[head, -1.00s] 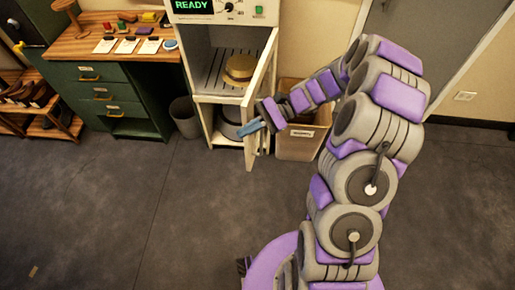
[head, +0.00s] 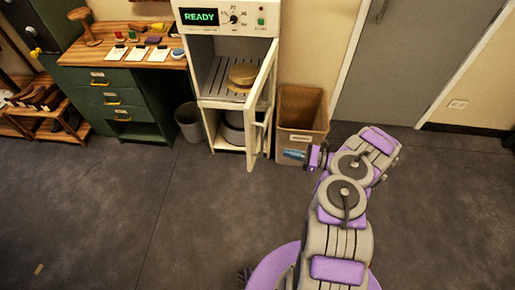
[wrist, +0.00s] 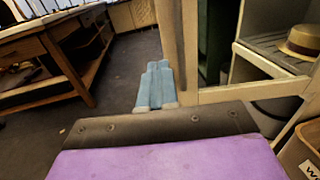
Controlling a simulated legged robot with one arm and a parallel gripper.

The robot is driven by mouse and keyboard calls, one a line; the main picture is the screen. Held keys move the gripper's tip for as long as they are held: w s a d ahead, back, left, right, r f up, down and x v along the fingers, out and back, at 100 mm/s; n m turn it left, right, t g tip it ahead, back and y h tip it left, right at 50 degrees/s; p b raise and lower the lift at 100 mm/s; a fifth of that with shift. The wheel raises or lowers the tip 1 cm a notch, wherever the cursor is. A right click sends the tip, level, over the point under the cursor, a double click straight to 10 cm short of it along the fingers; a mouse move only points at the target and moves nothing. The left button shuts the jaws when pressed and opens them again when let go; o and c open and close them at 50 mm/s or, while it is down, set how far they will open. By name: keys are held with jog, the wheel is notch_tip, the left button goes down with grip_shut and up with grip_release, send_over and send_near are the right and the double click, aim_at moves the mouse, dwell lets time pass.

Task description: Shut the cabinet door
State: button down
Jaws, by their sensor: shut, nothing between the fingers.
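The white cabinet (head: 207,105) stands against the wall, and its door (head: 264,95) is open, swung out towards me. A handle shows on the right-facing side of the door. My gripper (head: 293,154) is to the right of the door, in front of the cardboard-coloured bin and apart from the door in the head view. Its blue fingers (wrist: 157,85) are together and empty in the wrist view. An upright pale edge, likely the door (wrist: 178,45), rises just beyond and right of the fingers there. A straw hat (head: 242,74) lies on the cabinet's slatted shelf; it also shows in the wrist view (wrist: 302,42).
A brown bin (head: 303,108) stands right of the cabinet. A small dark wastebasket (head: 188,120) stands on its left, beside a green drawer desk (head: 118,100) with a wooden top. A shoe rack (head: 42,115) is far left. The floor in front is clear.

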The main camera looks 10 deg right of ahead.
jog(key=b, duration=0.3)
send_near(250, 144)
jog(key=x, duration=0.4)
jog(key=f+x, duration=0.1)
jog(key=x, duration=0.1)
jog(key=shift+w+a, duration=0.25)
jog(key=shift+w, duration=0.05)
jog(key=shift+a+r+t, duration=0.1)
jog(key=shift+t, duration=0.2)
